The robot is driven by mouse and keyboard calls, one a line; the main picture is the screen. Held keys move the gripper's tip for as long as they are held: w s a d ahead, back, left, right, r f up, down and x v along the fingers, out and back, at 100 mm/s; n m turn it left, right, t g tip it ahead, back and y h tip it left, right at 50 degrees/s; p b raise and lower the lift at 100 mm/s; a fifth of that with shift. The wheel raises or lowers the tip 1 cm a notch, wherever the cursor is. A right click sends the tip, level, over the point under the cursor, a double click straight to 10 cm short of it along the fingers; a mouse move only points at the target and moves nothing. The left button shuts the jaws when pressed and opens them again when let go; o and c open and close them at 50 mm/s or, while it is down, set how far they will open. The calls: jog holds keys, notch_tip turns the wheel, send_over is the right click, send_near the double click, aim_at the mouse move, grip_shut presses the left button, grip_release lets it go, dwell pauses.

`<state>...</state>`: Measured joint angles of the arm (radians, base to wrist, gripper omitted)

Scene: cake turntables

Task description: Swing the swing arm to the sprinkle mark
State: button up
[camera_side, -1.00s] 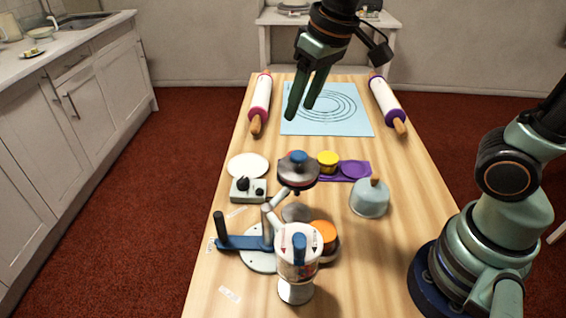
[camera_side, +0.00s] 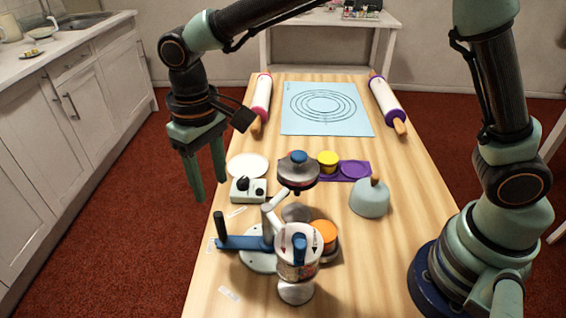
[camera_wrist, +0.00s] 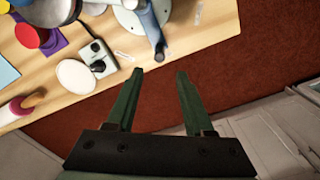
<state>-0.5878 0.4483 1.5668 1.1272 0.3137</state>
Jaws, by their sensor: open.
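The swing arm is a blue bar (camera_side: 243,243) with a dark upright handle (camera_side: 219,228) at its left end. It reaches left from a white round base (camera_side: 258,263) on the table. In the wrist view the blue bar (camera_wrist: 148,22) is at the top, its handle end (camera_wrist: 160,52) near the table edge. White labels lie on the table, one (camera_side: 229,294) at the front left and one (camera_side: 237,212) behind the bar; their words are too small to read. My gripper (camera_side: 208,192) is open and empty, left of the table edge, behind and above the handle. It also shows in the wrist view (camera_wrist: 158,75).
A grey control box (camera_side: 247,191) and a white disc (camera_side: 248,166) sit behind the swing arm. A clear-bodied shaker (camera_side: 297,262) stands in front. Rolling pins (camera_side: 262,97) (camera_side: 386,102) flank a blue mat (camera_side: 300,125).

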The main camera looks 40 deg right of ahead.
aim_at(218, 213)
notch_tip(218, 213, down, 7)
jog(key=shift+f, duration=0.5)
jog(key=shift+c, duration=0.6)
grip_shut()
jog(key=shift+r, duration=0.1)
jog(key=shift+w+d, duration=0.45)
jog(key=shift+d, duration=0.15)
jog(key=shift+w+d, duration=0.4)
jog(key=shift+d, duration=0.2)
